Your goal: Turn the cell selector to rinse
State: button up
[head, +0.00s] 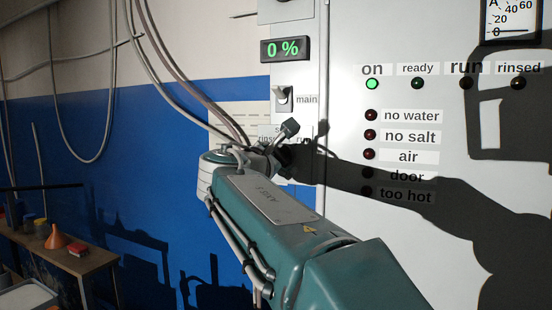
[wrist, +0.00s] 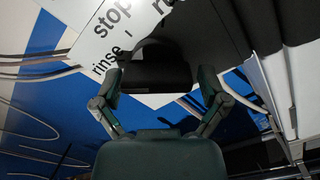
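The selector is on the panel's lower left, mostly hidden behind my gripper (head: 293,142) in the head view. Parts of its label (head: 268,138) show there. In the wrist view the words "stop" (wrist: 111,18) and "rinse" (wrist: 110,62) stand on the white plate. A dark block (wrist: 155,72), apparently the selector's knob in shadow, lies between the spread fingers of my gripper (wrist: 160,80). The fingers are open on either side of it. I cannot tell if they touch it or which word the knob points to.
Above the selector are the "main" switch (head: 283,97) and a display (head: 285,49) reading 0 %. The green "on" lamp (head: 372,84) is lit. Hoses (head: 165,65) hang by the blue wall. A bench (head: 75,262) with a funnel (head: 54,236) stands lower left.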

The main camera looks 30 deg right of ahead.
jog(key=shift+r, duration=0.1)
jog(key=shift+s+a, duration=0.15)
jog(key=shift+a, duration=0.15)
jog(key=v, duration=1.1)
jog(key=shift+s+a, duration=0.15)
jog(key=shift+s, duration=0.05)
